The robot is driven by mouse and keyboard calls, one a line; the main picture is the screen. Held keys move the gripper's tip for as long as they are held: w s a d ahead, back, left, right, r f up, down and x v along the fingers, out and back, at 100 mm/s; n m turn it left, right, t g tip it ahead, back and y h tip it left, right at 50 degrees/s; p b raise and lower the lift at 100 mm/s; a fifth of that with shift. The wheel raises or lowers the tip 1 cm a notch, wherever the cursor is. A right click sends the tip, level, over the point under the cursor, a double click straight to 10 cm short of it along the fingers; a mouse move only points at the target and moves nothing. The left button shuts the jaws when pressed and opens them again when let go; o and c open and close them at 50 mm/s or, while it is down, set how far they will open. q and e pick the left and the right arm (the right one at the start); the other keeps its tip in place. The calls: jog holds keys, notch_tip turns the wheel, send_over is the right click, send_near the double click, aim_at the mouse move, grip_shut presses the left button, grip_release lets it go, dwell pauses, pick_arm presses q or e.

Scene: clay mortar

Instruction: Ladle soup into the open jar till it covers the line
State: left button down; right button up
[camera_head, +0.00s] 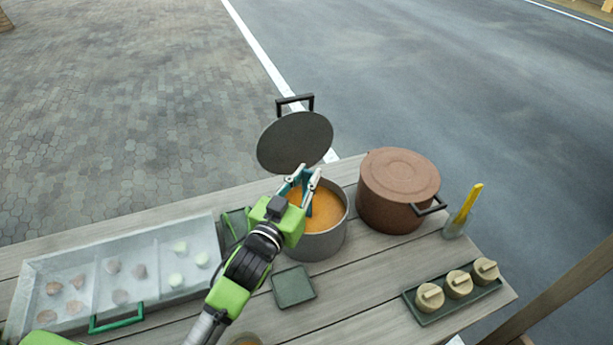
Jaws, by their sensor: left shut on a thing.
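A grey pot (322,243) of orange soup (327,209) stands open at the back of the table. My left gripper (301,180) is over the pot's mouth, shut on a teal piece that looks like the ladle's handle (308,197). The ladle's bowl is not visible. A round rim with orange inside, perhaps the open jar (245,340), is cut off at the bottom edge, partly behind my arm. Its line cannot be seen. My right gripper is not in view.
A dark lid (295,143) is tilted behind the pot. A brown lidded pot (399,190) stands right of it. A glass holds a yellow utensil (468,203). Several dumpling-like pieces lie in a divided tray (150,228). Lidded jars (458,284) stand far right. A green square (293,287) lies in front.

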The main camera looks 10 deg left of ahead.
pick_arm(q)
jog(key=shift+r+p, duration=5.2)
jog(key=shift+r, duration=0.3)
